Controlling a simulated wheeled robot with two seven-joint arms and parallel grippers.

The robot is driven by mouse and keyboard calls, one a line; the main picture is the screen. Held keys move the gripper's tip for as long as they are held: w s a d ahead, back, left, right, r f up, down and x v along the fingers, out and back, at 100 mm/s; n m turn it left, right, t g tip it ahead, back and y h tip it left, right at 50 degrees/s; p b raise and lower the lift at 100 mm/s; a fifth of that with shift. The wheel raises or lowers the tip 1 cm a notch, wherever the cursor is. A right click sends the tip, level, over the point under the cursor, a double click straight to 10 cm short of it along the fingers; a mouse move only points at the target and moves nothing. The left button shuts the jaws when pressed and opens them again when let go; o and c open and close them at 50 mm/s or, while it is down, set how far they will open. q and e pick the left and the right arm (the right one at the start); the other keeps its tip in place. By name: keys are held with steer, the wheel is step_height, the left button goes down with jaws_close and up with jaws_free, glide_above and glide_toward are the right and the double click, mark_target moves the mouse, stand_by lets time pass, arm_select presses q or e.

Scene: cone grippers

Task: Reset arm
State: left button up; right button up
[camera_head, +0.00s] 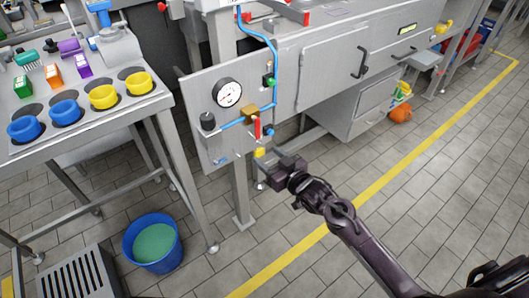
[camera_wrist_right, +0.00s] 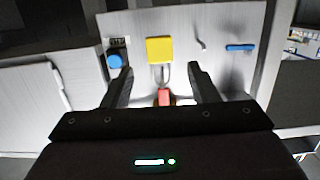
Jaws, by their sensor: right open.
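My right gripper (camera_head: 267,172) is at the middle of the head view, in front of the lower part of a grey panel (camera_head: 222,138). In the right wrist view my right gripper (camera_wrist_right: 160,88) is open, its two dark fingers apart, with nothing held between them. A yellow block (camera_wrist_right: 159,50) and a red part (camera_wrist_right: 164,97) show between and beyond the fingers. My left gripper is not in the head view.
The panel carries a gauge (camera_head: 227,93), a red lever (camera_head: 257,129) and blue pipe. A table (camera_head: 150,103) with yellow and blue cups stands left. A blue bucket (camera_head: 153,243) is on the floor.

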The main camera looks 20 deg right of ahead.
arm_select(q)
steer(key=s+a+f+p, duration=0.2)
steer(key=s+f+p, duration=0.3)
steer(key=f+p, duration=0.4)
arm_select(e)
steer(key=s+f+m+g+h, duration=0.1)
steer(key=s+f+g+h, duration=0.2)
steer(key=s+f+g, duration=0.85)
steer(key=s+f+g+h, duration=0.25)
steer(key=s+f, duration=1.15)
steer(key=s, duration=1)
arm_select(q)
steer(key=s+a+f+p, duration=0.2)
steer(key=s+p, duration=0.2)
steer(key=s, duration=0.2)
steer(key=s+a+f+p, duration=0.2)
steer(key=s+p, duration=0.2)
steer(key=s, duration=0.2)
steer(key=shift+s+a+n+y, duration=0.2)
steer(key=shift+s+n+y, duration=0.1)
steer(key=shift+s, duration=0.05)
arm_select(e)
steer(key=s+d+f, duration=0.2)
steer(key=s, duration=0.4)
steer(key=s+d+f, duration=0.1)
steer(key=s+d, duration=0.2)
steer(key=s, duration=0.4)
steer(key=shift+f+m, duration=0.3)
steer(key=shift+f, duration=0.1)
steer(key=shift+s, duration=0.1)
